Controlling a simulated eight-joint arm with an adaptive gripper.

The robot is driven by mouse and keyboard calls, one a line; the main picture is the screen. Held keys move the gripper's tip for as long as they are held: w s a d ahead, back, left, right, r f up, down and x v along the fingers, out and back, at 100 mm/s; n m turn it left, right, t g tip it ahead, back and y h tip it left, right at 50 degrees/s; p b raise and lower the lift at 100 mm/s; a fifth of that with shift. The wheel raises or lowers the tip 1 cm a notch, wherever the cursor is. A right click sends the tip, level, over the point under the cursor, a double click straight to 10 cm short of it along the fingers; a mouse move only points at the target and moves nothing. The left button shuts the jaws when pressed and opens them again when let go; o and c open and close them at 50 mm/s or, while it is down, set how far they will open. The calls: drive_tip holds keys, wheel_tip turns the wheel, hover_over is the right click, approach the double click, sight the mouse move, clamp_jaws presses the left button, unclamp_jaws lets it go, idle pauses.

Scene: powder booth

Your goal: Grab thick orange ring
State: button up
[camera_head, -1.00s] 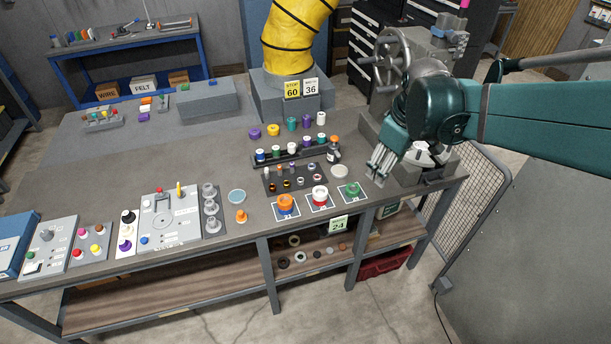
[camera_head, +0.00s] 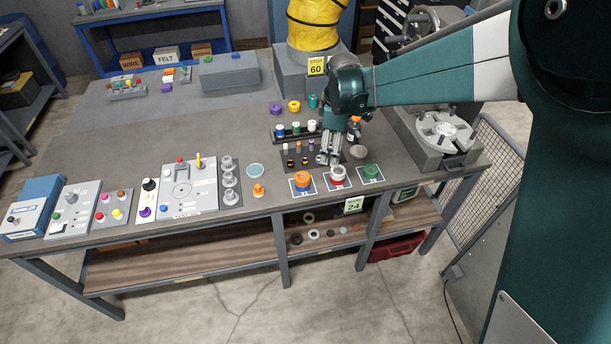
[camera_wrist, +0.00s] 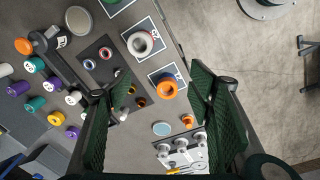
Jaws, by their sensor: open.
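The thick orange ring (camera_head: 303,176) sits on a white-bordered card near the table's front edge, with some blue showing at its lower side. In the wrist view the orange ring (camera_wrist: 162,94) shows its open hole and lies between the lines of the two fingers, towards their tips. My gripper (camera_head: 327,158) is open and empty, above the small dark mat just behind and to the right of the ring. In the wrist view my gripper (camera_wrist: 158,76) has its two green pads wide apart. No contact with the ring is visible.
A white and red ring (camera_head: 338,174) and a green ring (camera_head: 371,172) sit on cards to the right. A small orange knob-like piece (camera_head: 258,190) and a pale blue disc (camera_head: 255,170) lie to the left. A rack of small cylinders (camera_head: 283,138) stands behind.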

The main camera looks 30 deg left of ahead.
sight(302, 175)
drive_tip(key=s+a+f+n, duration=0.3)
drive_tip(key=a+f, duration=0.5)
drive_tip(key=a, duration=0.2)
drive_tip(key=shift+f+g+h, duration=0.2)
drive_tip(key=shift+g+h, duration=0.1)
drive_tip(key=shift+g, duration=0.1)
drive_tip(key=shift+f, duration=1.3)
drive_tip(key=shift+f, duration=0.1)
drive_tip(key=shift+s+f+p, duration=0.15)
drive_tip(key=shift+f+p, duration=0.15)
drive_tip(key=shift+f, duration=0.95)
drive_tip(key=shift+s+f+p, duration=0.1)
drive_tip(key=shift+f+p, duration=0.2)
drive_tip(key=shift+f, duration=0.95)
drive_tip(key=c, duration=1.1)
